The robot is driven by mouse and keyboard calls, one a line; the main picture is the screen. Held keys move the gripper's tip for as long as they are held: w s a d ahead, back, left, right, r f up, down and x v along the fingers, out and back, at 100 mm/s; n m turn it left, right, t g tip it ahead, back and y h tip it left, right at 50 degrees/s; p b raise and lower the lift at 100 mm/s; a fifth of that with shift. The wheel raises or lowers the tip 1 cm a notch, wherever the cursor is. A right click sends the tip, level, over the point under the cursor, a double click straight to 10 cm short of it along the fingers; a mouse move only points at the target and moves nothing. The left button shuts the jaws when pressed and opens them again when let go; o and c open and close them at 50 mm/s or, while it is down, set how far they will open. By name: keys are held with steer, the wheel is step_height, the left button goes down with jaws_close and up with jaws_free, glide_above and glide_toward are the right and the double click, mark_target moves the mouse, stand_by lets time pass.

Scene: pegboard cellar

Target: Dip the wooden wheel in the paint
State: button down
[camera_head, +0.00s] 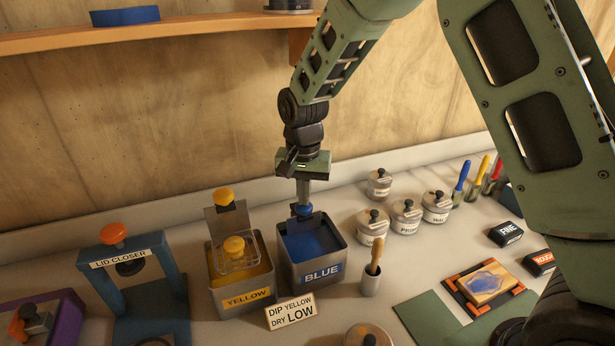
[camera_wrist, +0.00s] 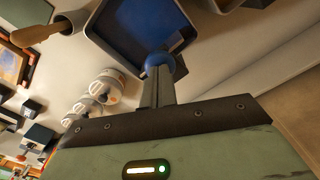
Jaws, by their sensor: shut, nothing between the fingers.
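My gripper (camera_head: 303,198) is shut and empty, pointing down at the back edge of the blue paint tank (camera_head: 322,282). Its fingertips are right at a blue knob (camera_head: 302,211); I cannot tell whether they touch it. The wrist view also shows the fingertips (camera_wrist: 159,76) at the blue knob (camera_wrist: 160,62) and the tank of blue paint (camera_wrist: 140,25). The yellow paint tank (camera_head: 243,299) stands left of the blue one. I cannot make out a wooden wheel.
The blue lid closer (camera_head: 150,290) with an orange knob stands left. A brush cup (camera_head: 371,284) and several lidded jars (camera_head: 373,223) stand right. A shelf (camera_head: 200,32) juts out above, at the back.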

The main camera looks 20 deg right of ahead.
step_height(320, 180, up, 10)
steer(key=p, duration=0.7)
steer(key=shift+p, duration=0.35)
stand_by(0.8)
step_height(320, 180, up, 5)
steer(key=p, duration=0.3)
steer(key=shift+f+p, duration=0.1)
steer(key=shift+p, duration=0.3)
steer(key=s+a+f+n+b, duration=0.2)
steer(key=s+f+n+b, duration=0.1)
steer(key=s, duration=0.7)
steer(key=s+a+f+n+b, duration=0.2)
steer(key=s+n+b, duration=0.4)
steer(key=s, duration=0.4)
steer(key=s+a+f+n+b, duration=0.2)
steer(key=s+f+n+b, duration=0.2)
steer(key=s, duration=0.6)
steer(key=shift+a+f+n+y+b, duration=0.15)
steer(key=shift+f+n+y+b, duration=0.2)
steer(key=shift+b, duration=0.75)
